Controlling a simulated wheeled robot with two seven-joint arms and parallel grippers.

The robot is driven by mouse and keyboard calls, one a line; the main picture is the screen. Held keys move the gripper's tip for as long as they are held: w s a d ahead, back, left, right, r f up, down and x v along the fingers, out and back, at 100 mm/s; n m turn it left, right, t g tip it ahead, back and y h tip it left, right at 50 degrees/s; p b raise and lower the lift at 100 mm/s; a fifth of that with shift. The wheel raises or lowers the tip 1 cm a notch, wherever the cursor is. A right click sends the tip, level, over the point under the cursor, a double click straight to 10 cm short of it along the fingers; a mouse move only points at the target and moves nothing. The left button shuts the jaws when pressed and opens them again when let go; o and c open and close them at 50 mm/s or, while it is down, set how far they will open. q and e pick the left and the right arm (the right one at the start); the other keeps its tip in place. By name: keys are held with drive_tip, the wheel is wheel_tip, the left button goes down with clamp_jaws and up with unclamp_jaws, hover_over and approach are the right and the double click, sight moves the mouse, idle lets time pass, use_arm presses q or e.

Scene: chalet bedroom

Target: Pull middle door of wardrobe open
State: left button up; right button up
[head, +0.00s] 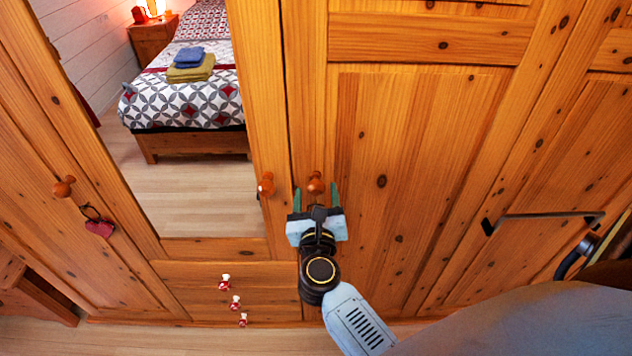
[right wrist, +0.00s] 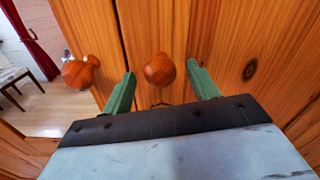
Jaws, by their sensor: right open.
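The wooden wardrobe fills the head view. Its mirrored door (head: 180,248) is left of centre and looks closed, with a round wooden knob (head: 266,185) at its right edge. The plain panelled door (head: 420,170) to its right has its own knob (head: 316,184) near the seam. My right gripper (head: 316,193) is open at this second knob. In the right wrist view that knob (right wrist: 158,69) appears between the green fingertips (right wrist: 161,72), with gaps on both sides; contact is not visible. The mirrored door's knob (right wrist: 78,73) lies outside, left of the left finger. My left gripper is not in view.
A left door has a knob (head: 64,187) with a red heart (head: 99,228) hanging from it. Small red-and-white knobs (head: 235,302) sit on the drawer below the mirror. A dark bar handle (head: 540,216) is at right. The bed shows in the mirror.

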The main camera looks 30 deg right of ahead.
sight(316, 191)
drive_tip(key=shift+x, duration=1.7)
clamp_jaws()
drive_tip(key=shift+s+a, duration=0.1)
